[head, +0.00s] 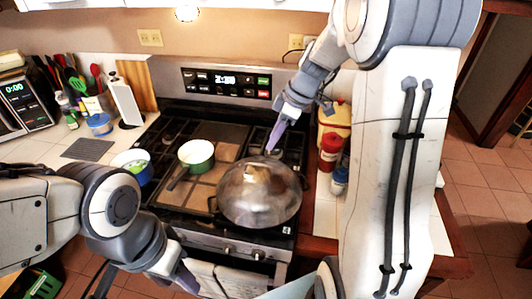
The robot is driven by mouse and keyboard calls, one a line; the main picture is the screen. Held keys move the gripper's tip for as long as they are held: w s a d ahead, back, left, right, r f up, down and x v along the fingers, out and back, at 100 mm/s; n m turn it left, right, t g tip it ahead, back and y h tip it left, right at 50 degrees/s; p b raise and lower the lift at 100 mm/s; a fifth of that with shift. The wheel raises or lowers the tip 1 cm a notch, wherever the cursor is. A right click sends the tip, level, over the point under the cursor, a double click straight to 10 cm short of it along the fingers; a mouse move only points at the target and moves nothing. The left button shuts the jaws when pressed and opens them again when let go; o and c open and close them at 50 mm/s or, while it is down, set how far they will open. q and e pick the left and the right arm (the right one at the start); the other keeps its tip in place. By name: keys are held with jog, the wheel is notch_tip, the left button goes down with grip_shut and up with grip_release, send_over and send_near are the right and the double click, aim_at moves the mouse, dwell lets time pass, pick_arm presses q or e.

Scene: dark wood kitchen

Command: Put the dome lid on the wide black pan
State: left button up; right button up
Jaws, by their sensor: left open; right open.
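The shiny metal dome lid (256,196) is over the wide black pan (297,178) on the front right of the stove. It covers most of the pan, whose dark rim shows at the back right. I cannot tell whether the lid sits level on the rim all round. My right gripper (272,148) is open above the top back of the lid and holds nothing that I can see. Whether its fingertips touch the lid is unclear. My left gripper (187,283) is open and empty, low in front of the stove.
A green pot (197,155) stands on the stove left of the pan. Towels (225,279) hang on the oven front.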

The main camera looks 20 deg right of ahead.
jog(key=s+a+r+m+g, duration=0.1)
jog(key=s+a+g, duration=0.1)
jog(key=s+a, duration=1.1)
jog(key=s+a+f+m+h, duration=0.1)
jog(key=s+a, duration=0.2)
jog(key=s, duration=0.4)
jog(key=s+a+m+h, duration=0.1)
jog(key=s+a+m, duration=0.1)
jog(key=s, duration=0.5)
jog(key=shift+a+f+h, duration=0.3)
jog(key=shift+a+f, duration=0.1)
jog(key=shift+a, duration=0.3)
jog(key=shift+w, duration=0.1)
notch_tip(320, 180, down, 5)
jog(key=b, duration=0.4)
jog(key=shift+r+b, duration=0.2)
jog(key=shift+b, duration=0.1)
